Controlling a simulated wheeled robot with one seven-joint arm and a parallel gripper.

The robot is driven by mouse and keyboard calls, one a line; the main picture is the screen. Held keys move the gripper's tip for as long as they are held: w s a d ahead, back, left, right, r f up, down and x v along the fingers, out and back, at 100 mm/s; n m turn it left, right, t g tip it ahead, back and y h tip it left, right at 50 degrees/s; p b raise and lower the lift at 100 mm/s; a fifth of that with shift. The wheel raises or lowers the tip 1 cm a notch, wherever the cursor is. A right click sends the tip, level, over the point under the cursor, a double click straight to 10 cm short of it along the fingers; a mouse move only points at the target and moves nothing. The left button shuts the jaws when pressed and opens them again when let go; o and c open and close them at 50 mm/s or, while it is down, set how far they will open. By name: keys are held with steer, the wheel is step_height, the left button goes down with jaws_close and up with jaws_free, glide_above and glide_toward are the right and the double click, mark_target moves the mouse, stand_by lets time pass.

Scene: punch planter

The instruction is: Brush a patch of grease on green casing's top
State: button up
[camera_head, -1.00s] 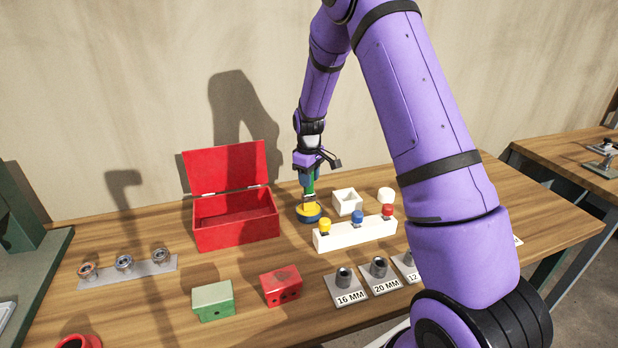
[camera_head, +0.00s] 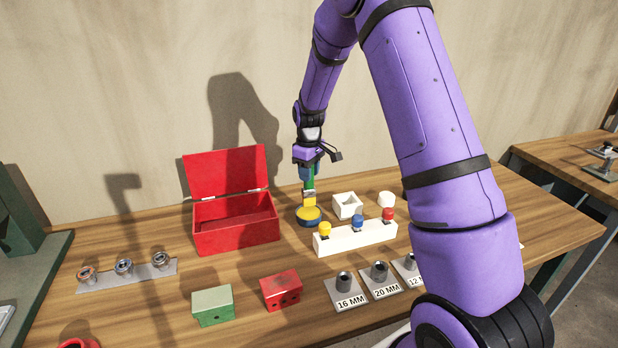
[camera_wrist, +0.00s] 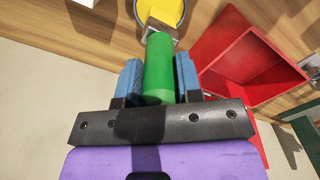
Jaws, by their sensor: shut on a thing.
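My gripper (camera_head: 308,172) is shut on the green handle of a brush (camera_head: 309,184), which also shows between the blue fingers in the wrist view (camera_wrist: 159,68). The brush points down, its metal ferrule over a round tin of yellow grease (camera_head: 309,213). The tin also shows at the top of the wrist view (camera_wrist: 165,10). I cannot tell whether the bristles touch the grease. The green casing (camera_head: 212,305) is a block at the front left of the table, with a pale grey-green top. It is far from my gripper.
A red casing (camera_head: 281,290) sits right of the green one. An open red box (camera_head: 236,226) stands behind them. A white block with coloured knobs (camera_head: 357,238) and a small white box (camera_head: 347,205) stand right of the tin. Labelled stands (camera_head: 346,293) line the front.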

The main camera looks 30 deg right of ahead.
steer(key=shift+r, duration=1.8)
